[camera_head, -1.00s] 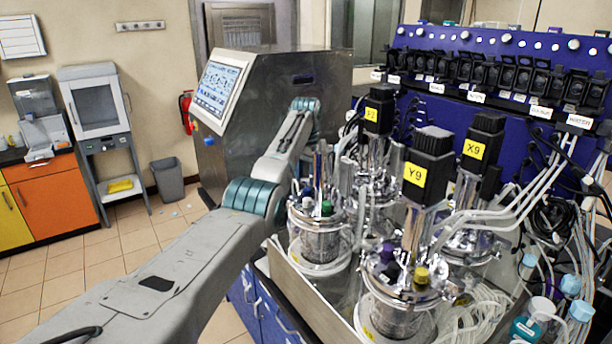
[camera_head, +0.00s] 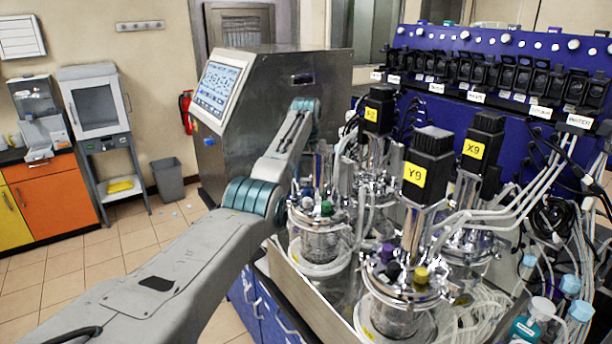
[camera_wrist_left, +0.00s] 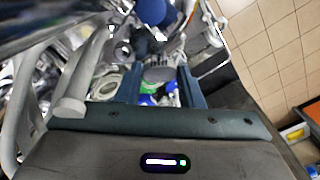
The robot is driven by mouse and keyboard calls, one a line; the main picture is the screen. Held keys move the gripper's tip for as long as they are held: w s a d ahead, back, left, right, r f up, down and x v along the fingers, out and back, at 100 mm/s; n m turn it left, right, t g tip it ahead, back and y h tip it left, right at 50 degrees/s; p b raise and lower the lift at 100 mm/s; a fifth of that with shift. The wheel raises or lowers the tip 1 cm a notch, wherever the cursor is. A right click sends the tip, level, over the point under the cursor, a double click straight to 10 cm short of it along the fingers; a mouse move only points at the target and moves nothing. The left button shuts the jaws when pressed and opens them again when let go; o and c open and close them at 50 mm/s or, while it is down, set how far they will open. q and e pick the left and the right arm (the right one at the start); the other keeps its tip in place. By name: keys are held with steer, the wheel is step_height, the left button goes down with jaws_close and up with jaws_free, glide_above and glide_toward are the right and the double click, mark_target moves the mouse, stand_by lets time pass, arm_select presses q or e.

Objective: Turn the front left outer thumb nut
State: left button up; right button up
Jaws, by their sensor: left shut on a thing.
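My left arm (camera_head: 205,245) reaches in from the left and bends down behind the lid of the left glass vessel (camera_head: 318,243), which has a green and a blue cap. My left gripper (camera_wrist_left: 158,82) shows in the left wrist view, with its two dark blue-grey fingers pointing away from the camera. A grey ribbed round knob (camera_wrist_left: 160,74), apparently the thumb nut, sits between the fingertips, and the gripper is shut on it. In the head view the nut and fingertips are too cluttered to make out. My right gripper is not in view.
Tall black motors labelled Y9 (camera_head: 428,160) and X9 (camera_head: 482,148) rise from neighbouring vessels. Tubing (camera_head: 490,215) crowds the right. The steel control cabinet (camera_head: 290,90) stands behind my left arm. Open tiled floor (camera_head: 120,240) lies to the left.

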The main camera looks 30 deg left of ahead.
mark_target(306, 179)
arm_select(q)
steer(key=shift+r, duration=0.1)
steer(key=o, duration=1)
steer(key=shift+w+r+b, duration=0.1)
steer(key=shift+r+b, duration=0.35)
step_height(306, 179, up, 4)
steer(key=shift+r+b, duration=0.1)
steer(key=shift+b, duration=0.8)
steer(key=shift+r+p, duration=1.05)
steer(key=shift+r, duration=1.75)
